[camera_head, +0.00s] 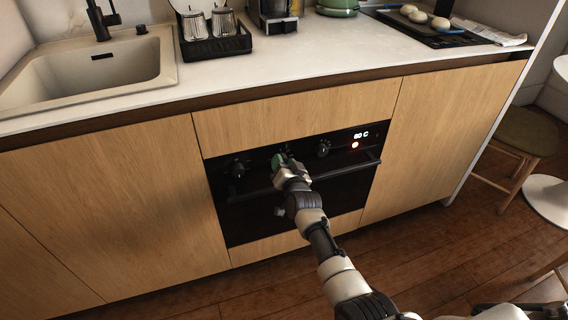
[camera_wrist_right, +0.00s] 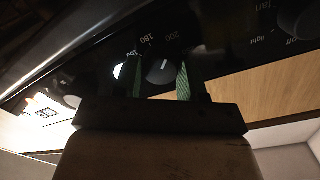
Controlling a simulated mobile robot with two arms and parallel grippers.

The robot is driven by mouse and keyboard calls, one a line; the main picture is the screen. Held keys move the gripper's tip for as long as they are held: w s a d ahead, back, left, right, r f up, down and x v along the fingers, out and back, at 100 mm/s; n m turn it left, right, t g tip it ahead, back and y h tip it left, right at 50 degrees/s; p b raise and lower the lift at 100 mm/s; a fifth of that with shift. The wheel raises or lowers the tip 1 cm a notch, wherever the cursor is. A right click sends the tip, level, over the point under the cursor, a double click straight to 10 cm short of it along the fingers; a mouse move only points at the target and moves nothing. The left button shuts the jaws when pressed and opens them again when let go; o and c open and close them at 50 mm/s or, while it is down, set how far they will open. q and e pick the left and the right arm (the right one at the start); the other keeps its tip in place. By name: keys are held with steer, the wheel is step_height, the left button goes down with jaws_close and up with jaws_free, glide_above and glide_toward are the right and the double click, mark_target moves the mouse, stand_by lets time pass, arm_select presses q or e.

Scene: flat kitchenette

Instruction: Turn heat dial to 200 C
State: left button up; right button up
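The black oven (camera_head: 335,180) has a row of dials and a lit display (camera_head: 361,134) that seems to read 60 C or 80 C. My right gripper (camera_head: 281,160) is at the middle dial and hides it in the head view. In the right wrist view, the dark heat dial (camera_wrist_right: 161,73) with a short white mark sits between my green fingertips (camera_wrist_right: 160,82). The fingers stand apart on either side of it, with a gap visible on the right; firm contact cannot be told. Numbers including 180 and 200 show beside the dial. My left gripper is out of view.
Two other dials (camera_head: 238,168) and (camera_head: 323,148) flank the middle one. The oven handle (camera_head: 345,168) runs below the dials. The counter (camera_head: 290,62) is above, and a stool (camera_head: 525,132) stands at the right.

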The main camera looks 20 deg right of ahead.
steer(key=o, duration=0.4)
steer(key=shift+c, duration=0.2)
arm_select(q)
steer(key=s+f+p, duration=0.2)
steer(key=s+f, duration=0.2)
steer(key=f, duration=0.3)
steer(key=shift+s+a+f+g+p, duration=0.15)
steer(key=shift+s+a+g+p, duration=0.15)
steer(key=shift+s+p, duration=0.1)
arm_select(e)
steer(key=s, duration=1)
steer(key=shift+s+r, duration=0.2)
steer(key=shift+s, duration=0.2)
steer(key=shift+f, duration=0.1)
